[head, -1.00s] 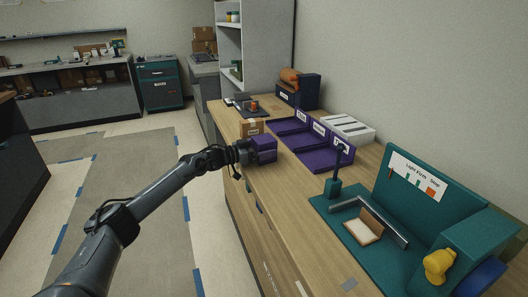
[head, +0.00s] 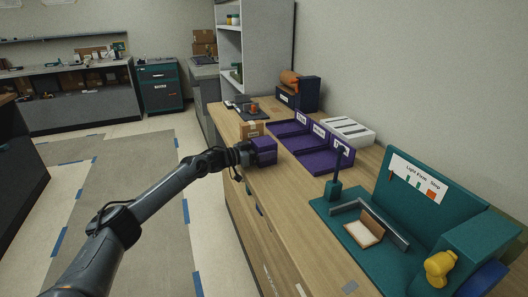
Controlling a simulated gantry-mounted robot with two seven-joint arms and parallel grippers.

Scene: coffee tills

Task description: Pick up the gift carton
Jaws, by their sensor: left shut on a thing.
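A small purple box (head: 264,151), which I take to be the gift carton, is at the front edge of the wooden counter. My left gripper (head: 250,154) reaches it from the left and is shut on it. The fingers are partly hidden by the wrist and the box. I cannot tell whether the box touches the counter. My right gripper is out of view.
A brown cardboard box (head: 251,130) stands just behind the purple box. Purple trays (head: 325,162) lie to its right. A teal station (head: 372,254) with an upright post fills the near counter. Bare wood lies between.

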